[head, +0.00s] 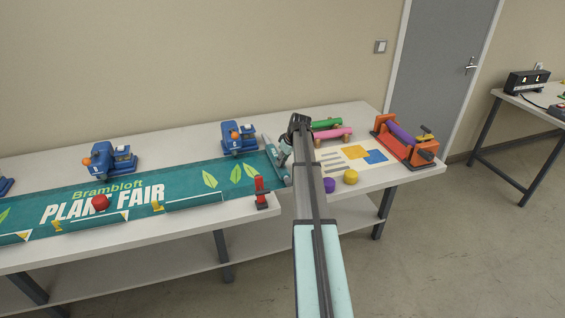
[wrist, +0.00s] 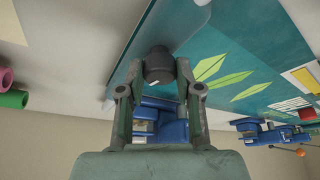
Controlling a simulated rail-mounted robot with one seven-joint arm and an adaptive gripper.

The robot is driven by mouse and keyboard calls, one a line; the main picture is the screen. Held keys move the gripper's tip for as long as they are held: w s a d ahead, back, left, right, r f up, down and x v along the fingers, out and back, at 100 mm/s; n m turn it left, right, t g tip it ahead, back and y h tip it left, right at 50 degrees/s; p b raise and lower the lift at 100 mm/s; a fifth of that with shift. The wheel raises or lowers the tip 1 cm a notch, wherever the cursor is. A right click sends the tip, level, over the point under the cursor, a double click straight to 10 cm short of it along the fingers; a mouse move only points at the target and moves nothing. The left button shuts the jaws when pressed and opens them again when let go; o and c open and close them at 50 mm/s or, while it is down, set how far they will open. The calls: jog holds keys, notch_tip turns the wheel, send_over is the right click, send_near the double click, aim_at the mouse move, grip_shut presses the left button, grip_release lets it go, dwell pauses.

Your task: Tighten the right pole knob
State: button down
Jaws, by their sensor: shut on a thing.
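The right pole knob (wrist: 159,66) is a dark, round knob with a small pale mark, in the upper middle of the wrist view. My gripper (wrist: 159,77) has one finger on each side of it and is shut on it. The right pole (wrist: 196,17) is a grey-blue bar along the end of the teal banner (wrist: 250,45), just beyond the knob. In the head view the pole (head: 274,164) lies at the banner's right end. My gripper (head: 285,150) is over it there, and my arm hides the knob.
A blue clamp device (head: 238,138) stands behind the banner's right end. A red clamp (head: 262,192) stands at the front edge. Green (head: 326,123) and pink rolls (head: 333,134), purple (head: 329,185) and yellow pieces (head: 350,177), and an orange roller device (head: 405,142) are to the right.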

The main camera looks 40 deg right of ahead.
jog(key=m+h+b, duration=0.1)
jog(key=m, duration=0.1)
jog(key=m+b, duration=0.1)
jog(key=m, duration=0.1)
jog(key=shift+a+f+m+h, duration=0.2)
jog(key=shift+m+h, duration=0.1)
jog(key=shift+h, duration=0.1)
jog(key=m+h+b, duration=0.1)
jog(key=m, duration=0.2)
jog(key=shift+r+m+b, duration=0.1)
jog(key=shift+m+b, duration=0.2)
jog(key=m, duration=0.2)
jog(key=m+g+h+b, duration=0.1)
jog(key=m, duration=0.1)
jog(key=shift+w+h, duration=0.15)
jog(key=shift+h, duration=0.15)
jog(key=shift+a+m+g+h+b, duration=0.1)
jog(key=shift+m+g+h+b, duration=0.35)
jog(key=shift+m, duration=1.25)
jog(key=shift+g, duration=0.25)
jog(key=c, duration=0.8)
grip_release()
jog(key=shift+r, duration=0.2)
